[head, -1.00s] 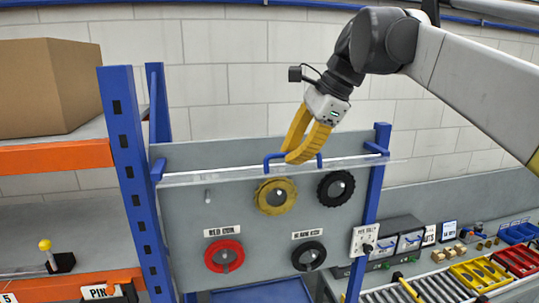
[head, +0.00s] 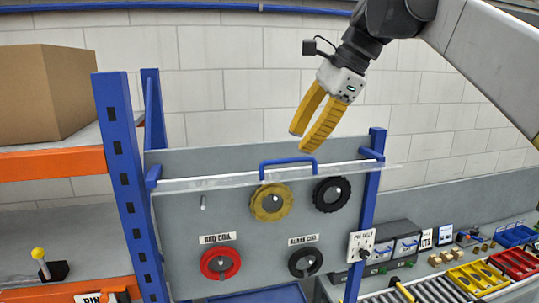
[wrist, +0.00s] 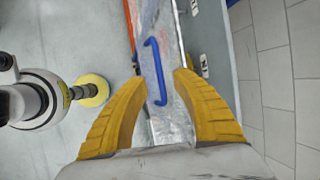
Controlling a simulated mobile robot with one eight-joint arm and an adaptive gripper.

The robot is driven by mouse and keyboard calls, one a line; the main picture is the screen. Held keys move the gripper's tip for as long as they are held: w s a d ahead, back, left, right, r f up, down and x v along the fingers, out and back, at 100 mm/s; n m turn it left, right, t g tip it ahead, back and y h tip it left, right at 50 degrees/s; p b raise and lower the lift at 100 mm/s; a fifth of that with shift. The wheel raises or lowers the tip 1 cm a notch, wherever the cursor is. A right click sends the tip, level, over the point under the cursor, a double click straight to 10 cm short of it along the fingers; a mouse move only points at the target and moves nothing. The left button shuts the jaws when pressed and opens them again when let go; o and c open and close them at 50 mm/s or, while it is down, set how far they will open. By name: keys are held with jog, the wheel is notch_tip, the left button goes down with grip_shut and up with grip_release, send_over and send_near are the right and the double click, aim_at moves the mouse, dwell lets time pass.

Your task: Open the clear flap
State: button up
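The clear flap (head: 225,181) shows as a thin, nearly level strip across the upper part of the grey panel (head: 180,240), seen almost edge-on. Its blue handle (head: 287,162) stands up from it. My gripper (head: 306,142) is open and empty, with its yellow fingers above the handle and apart from it. In the wrist view, the blue handle (wrist: 154,70) lies beyond and between the spread fingertips, over the see-through flap (wrist: 173,45).
A yellow knob (head: 271,202), two black knobs, a red knob (head: 220,263) and a toggle switch plate (head: 361,245) are on the panel. Blue posts (head: 122,180) flank it. A cardboard box (head: 40,90) is on the left shelf. Bins (head: 478,277) are at right.

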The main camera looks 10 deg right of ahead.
jog(key=v, duration=0.5)
jog(key=shift+s+d+r, duration=0.1)
jog(key=shift+r, duration=0.15)
